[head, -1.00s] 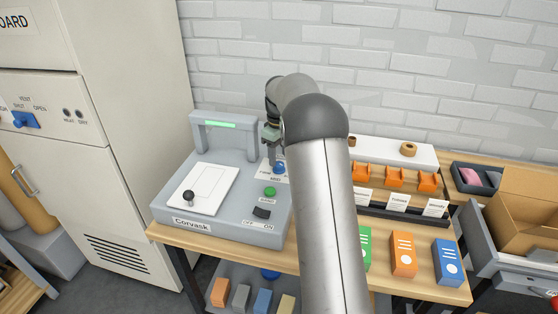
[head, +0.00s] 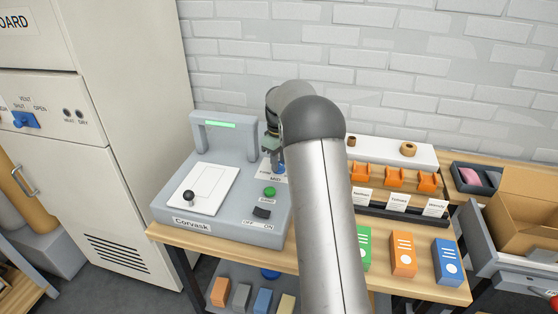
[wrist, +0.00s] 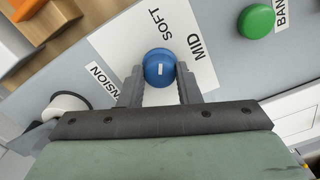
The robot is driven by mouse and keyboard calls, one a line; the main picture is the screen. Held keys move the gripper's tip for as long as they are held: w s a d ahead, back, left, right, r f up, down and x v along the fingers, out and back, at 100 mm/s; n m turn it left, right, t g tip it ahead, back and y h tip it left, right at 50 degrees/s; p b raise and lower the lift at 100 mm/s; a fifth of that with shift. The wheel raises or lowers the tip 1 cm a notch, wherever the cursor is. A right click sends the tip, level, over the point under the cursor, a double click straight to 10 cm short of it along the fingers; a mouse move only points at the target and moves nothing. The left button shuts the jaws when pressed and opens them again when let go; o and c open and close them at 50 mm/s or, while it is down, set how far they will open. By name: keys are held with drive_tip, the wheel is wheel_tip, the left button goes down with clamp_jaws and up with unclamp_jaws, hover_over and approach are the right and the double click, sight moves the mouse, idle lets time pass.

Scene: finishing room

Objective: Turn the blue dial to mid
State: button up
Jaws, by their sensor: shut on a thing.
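The blue dial (wrist: 160,68) sits on the grey machine's white label plate, between the fingers of my gripper (wrist: 159,76) in the wrist view. The fingers are shut on its two sides. A short white mark on the dial's top runs up and down in the picture; I cannot tell which end points. The word SOFT (wrist: 160,24) is straight above the dial, and MID (wrist: 198,46) is to its upper right. In the head view my gripper (head: 275,156) is down at the dial (head: 280,170), which is partly hidden.
A green button (head: 270,191) and a dark OFF/ON switch (head: 262,213) are on the machine (head: 222,228) in front of the dial. A grey frame with a lit green strip (head: 220,125) rises behind, to the left. Orange holders (head: 395,177) stand right of my arm.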

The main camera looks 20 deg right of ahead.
drive_tip(key=shift+m, duration=0.4)
drive_tip(key=m+p, duration=0.1)
drive_tip(key=m, duration=0.4)
drive_tip(key=shift+r+m, duration=0.1)
drive_tip(key=shift+m, duration=0.2)
drive_tip(key=m, duration=0.5)
drive_tip(key=shift+m, duration=0.3)
drive_tip(key=o, duration=1)
wheel_tip(320, 180, up, 17)
drive_tip(key=shift+r, duration=0.2)
